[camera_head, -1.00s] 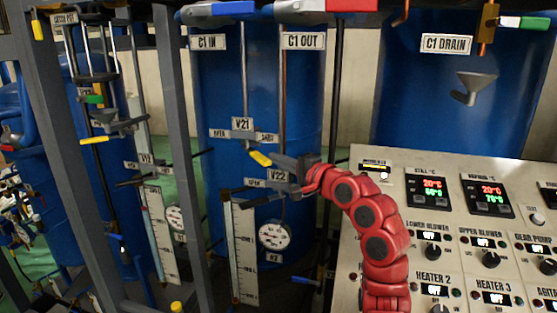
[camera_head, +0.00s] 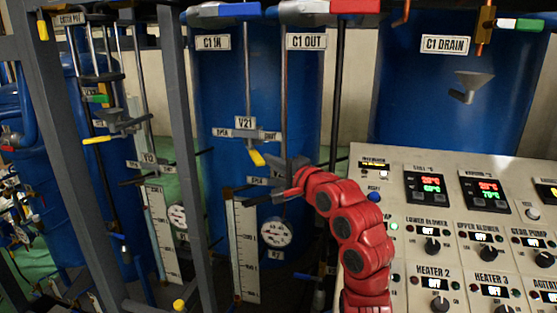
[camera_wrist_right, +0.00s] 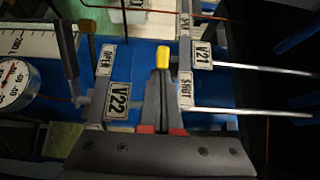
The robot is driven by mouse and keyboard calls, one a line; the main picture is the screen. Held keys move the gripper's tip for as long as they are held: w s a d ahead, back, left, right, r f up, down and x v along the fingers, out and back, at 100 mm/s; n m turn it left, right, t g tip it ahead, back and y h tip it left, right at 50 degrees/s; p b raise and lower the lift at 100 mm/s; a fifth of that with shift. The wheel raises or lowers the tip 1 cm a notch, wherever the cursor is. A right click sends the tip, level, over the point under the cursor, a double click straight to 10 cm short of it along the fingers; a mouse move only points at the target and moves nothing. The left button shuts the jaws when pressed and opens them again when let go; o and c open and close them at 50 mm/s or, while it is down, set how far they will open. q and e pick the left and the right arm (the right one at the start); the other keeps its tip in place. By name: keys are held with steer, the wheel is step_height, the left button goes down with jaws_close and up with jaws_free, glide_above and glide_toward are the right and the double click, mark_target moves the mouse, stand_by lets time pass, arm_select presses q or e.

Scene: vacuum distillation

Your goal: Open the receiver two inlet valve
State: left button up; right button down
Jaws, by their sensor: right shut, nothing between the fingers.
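The V21 valve carries a white V21 plate (camera_head: 244,122) and a lever with a yellow tip (camera_head: 257,157), in front of the blue tank. An OPEN plate (camera_head: 220,132) is on its left and a SHUT plate (camera_head: 270,136) on its right. The yellow tip also shows in the right wrist view (camera_wrist_right: 162,57). My right gripper (camera_head: 280,178) is shut and empty, just below and right of that tip; whether they touch is unclear. The V22 plate (camera_wrist_right: 118,100) shows in the wrist view; my gripper hides it in the head view. My left gripper is out of view.
A control panel (camera_head: 400,170) with knobs and displays fills the right. A gauge (camera_head: 276,232) and a scale (camera_head: 244,250) sit below the valves. Grey frame posts (camera_head: 180,120) stand at left, and C1 valves with blue and red handles hang above.

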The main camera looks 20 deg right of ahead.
mark_target(258, 165)
steer(key=a, duration=0.1)
steer(key=a+h+b, duration=0.1)
steer(key=a+m, duration=0.1)
steer(key=shift+s+a+b, duration=0.25)
steer(key=shift+a+b, duration=0.05)
steer(key=shift+a, duration=0.1)
steer(key=w+a+m+h+b, duration=0.6)
steer(key=a+h+b, duration=0.3)
steer(key=b, duration=0.5)
steer(key=shift+a+m+g+h, duration=0.15)
steer(key=shift+m+g+h, duration=0.2)
steer(key=shift+h, duration=0.65)
steer(key=shift+r, duration=0.1)
